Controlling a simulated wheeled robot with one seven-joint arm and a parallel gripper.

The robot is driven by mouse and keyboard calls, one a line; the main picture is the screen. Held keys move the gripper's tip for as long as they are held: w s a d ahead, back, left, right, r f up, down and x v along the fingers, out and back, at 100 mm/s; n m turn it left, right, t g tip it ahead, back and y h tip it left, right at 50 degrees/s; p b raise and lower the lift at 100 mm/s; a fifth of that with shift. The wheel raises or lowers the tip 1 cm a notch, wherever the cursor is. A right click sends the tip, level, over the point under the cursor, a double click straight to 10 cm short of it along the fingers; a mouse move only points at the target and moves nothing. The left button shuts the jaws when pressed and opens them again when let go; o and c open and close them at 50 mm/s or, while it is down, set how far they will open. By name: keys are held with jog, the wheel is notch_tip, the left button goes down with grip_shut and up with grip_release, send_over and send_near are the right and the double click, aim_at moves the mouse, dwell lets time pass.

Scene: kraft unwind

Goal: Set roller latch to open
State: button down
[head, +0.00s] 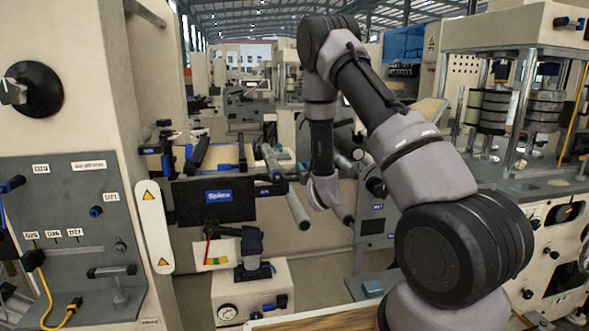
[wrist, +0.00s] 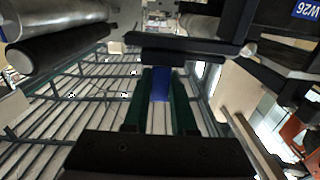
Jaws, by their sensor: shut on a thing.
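In the wrist view my gripper (wrist: 159,76) has its two dark green fingers closed on a blue piece (wrist: 160,88). This blue piece appears to be the grip of the roller latch. A black bar (wrist: 185,46) crosses just beyond the fingertips, and I cannot tell how it joins the blue piece. In the head view my wrist hangs down beside the rollers of the machine, right of the black Splice panel (head: 190,205). The fingertips and the latch are too small or hidden there, and the latch's position cannot be read.
A thick dark roller (wrist: 60,48) lies at the upper left of the wrist view. A label reading W26 (wrist: 305,10) is at the upper right. In the head view a pale roller (head: 298,211) slopes below my wrist, and a grey control panel (head: 75,215) stands at left.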

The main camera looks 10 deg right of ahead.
jog(key=shift+d, duration=0.55)
jog(key=c, duration=0.7)
grip_release()
jog(key=shift+d, duration=0.15)
jog(key=shift+s, duration=0.1)
jog(key=s, duration=1)
jog(key=shift+s, duration=0.3)
